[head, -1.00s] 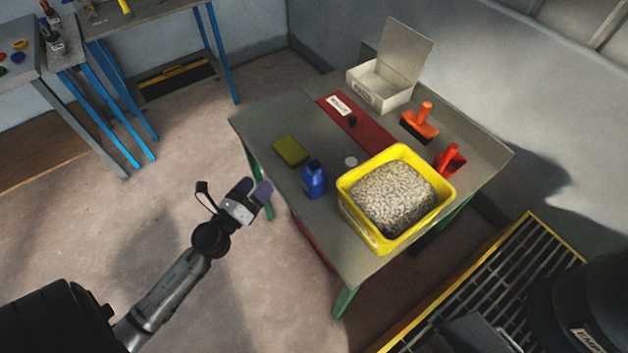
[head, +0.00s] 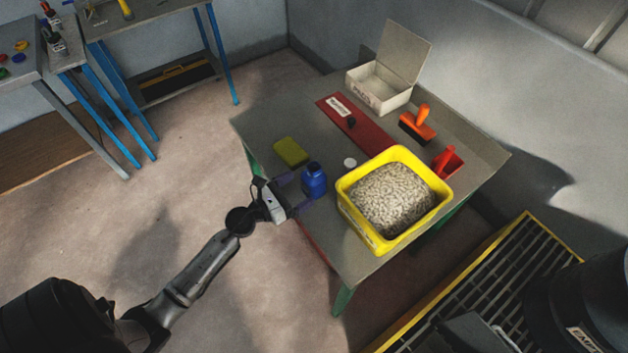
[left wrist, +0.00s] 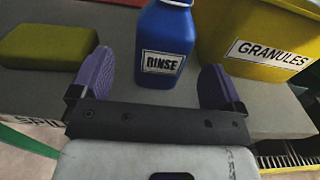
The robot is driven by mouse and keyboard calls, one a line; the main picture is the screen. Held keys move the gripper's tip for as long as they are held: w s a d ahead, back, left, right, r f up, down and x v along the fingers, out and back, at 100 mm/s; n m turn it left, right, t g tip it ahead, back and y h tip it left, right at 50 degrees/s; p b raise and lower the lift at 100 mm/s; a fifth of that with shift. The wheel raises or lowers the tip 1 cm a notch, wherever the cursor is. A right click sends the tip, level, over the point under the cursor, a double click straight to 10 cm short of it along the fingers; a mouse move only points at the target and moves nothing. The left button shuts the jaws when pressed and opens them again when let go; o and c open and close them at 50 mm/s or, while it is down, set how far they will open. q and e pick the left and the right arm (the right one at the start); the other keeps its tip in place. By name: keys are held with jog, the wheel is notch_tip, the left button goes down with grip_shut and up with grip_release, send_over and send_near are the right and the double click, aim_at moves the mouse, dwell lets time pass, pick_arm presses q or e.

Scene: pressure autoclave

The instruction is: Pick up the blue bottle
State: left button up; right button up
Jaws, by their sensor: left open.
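The blue bottle (head: 315,182) stands upright near the front left edge of the table, and a white lid-like disc lies a little behind it. In the left wrist view the bottle (left wrist: 164,35) shows a label reading "RINSE"; its top is cut off by the frame. My left gripper (head: 292,194) is at the table edge, just left of the bottle. Its two purple fingers (left wrist: 156,75) are apart, with the bottle ahead and between their lines. I cannot tell whether the fingertips reach past the bottle's near face. My right gripper is not in view.
A yellow-green sponge (head: 291,152) lies left of the bottle. A yellow tub of granules (head: 371,235) stands close on its right. Behind are a red board (head: 372,134), a white open box (head: 376,92), an orange brush (head: 418,125) and a red scoop (head: 448,161).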

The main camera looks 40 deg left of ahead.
aim_at(305, 186)
pick_arm(q)
jog(key=shift+x, duration=2.85)
jog(key=shift+d+r, duration=0.1)
jog(key=shift+d, duration=0.05)
jog(key=c, duration=1.1)
